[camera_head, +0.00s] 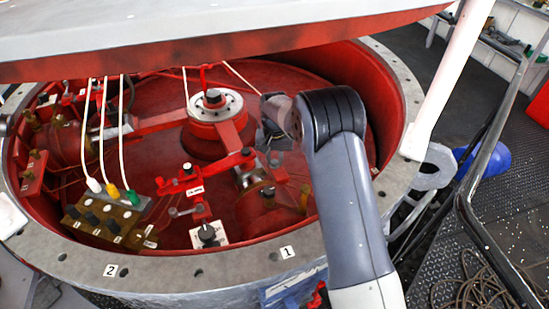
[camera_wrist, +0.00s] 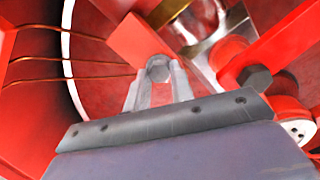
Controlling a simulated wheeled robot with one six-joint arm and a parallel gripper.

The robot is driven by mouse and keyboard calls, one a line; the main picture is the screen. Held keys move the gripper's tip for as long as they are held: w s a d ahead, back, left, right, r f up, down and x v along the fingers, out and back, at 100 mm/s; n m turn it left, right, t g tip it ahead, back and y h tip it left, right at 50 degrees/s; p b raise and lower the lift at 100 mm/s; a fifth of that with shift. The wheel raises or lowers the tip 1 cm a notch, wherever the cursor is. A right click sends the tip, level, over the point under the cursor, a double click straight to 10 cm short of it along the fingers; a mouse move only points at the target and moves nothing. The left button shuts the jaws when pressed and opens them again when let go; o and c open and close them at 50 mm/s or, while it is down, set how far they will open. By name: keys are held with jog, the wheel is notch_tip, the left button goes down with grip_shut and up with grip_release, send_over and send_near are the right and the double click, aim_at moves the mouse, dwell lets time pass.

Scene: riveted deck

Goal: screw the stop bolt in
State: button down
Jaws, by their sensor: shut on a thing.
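My gripper (camera_wrist: 157,84) is shut on a grey hex-headed bolt, likely the stop bolt (camera_wrist: 159,67), in the wrist view. The bolt's head shows between the fingertips, up against the end of a red block (camera_wrist: 137,42). Its shank is hidden, so I cannot tell how deep it sits. In the head view my gripper (camera_head: 273,122) is inside the red round housing, right of the central hub; the bolt cannot be made out there.
A second, dark hex bolt (camera_wrist: 255,78) sits on a red arm close right of my fingers. The hub (camera_head: 215,105) stands left of my gripper. A raised lid (camera_head: 200,35) overhangs the housing. A valve block (camera_head: 105,220) with coloured plugs is at the left.

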aim_at(274, 162)
jog(key=shift+w+r, duration=0.1)
jog(key=c, duration=1.2)
grip_release()
notch_tip(274, 162, up, 11)
jog(key=shift+f, duration=0.2)
notch_tip(274, 162, down, 11)
jog(key=shift+r, duration=0.1)
jog(key=shift+n, duration=0.3)
